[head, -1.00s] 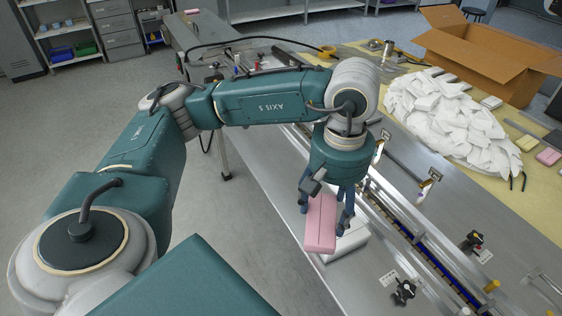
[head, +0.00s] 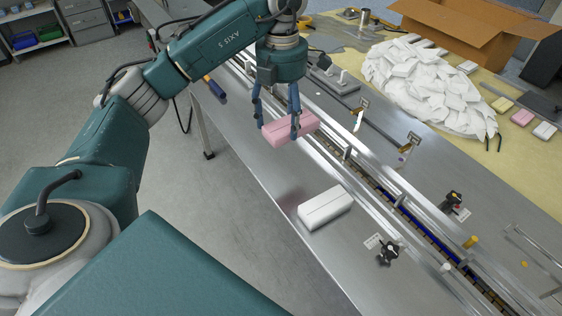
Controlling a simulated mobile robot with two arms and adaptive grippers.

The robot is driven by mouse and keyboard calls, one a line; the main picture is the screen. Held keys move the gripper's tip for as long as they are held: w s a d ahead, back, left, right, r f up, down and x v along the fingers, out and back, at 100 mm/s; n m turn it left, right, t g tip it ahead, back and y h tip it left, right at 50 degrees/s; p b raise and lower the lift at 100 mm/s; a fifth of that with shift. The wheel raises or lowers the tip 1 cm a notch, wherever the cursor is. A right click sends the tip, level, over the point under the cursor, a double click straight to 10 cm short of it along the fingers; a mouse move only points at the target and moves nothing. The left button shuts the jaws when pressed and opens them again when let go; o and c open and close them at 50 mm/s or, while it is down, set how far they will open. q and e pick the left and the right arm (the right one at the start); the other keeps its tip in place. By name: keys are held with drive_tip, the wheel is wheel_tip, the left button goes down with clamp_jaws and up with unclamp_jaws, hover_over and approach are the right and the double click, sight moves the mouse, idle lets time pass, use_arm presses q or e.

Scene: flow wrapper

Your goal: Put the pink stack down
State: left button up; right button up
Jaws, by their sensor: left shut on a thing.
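The pink stack (head: 289,131) is a pink block with a lengthwise seam line. My left gripper (head: 279,130) is shut on it, one finger on each side. The stack appears to be held above the metal table (head: 270,185), with a faint pinkish reflection on the steel below it; the exact height is hard to tell. A white stack (head: 325,207) lies on the table nearer to me, apart from the pink one. My right gripper is not in view.
The machine's rail and blue-lined channel (head: 387,205) run just right of the stacks. Black knobs (head: 388,253) stand near the front. A white pile (head: 428,90), small packs (head: 523,117) and a cardboard box (head: 470,35) are at the back right. Steel left of the white stack is bare.

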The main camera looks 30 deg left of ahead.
use_arm(q)
wheel_tip(320, 180, down, 14)
drive_tip(key=p, duration=0.2)
drive_tip(key=shift+f+p, duration=0.25)
drive_tip(key=shift+p, duration=0.15)
drive_tip(key=shift+f, duration=0.15)
drive_tip(key=o, duration=0.4)
drive_tip(key=shift+f, duration=0.2)
drive_tip(key=o, duration=0.5)
drive_tip(key=shift+r, duration=0.2)
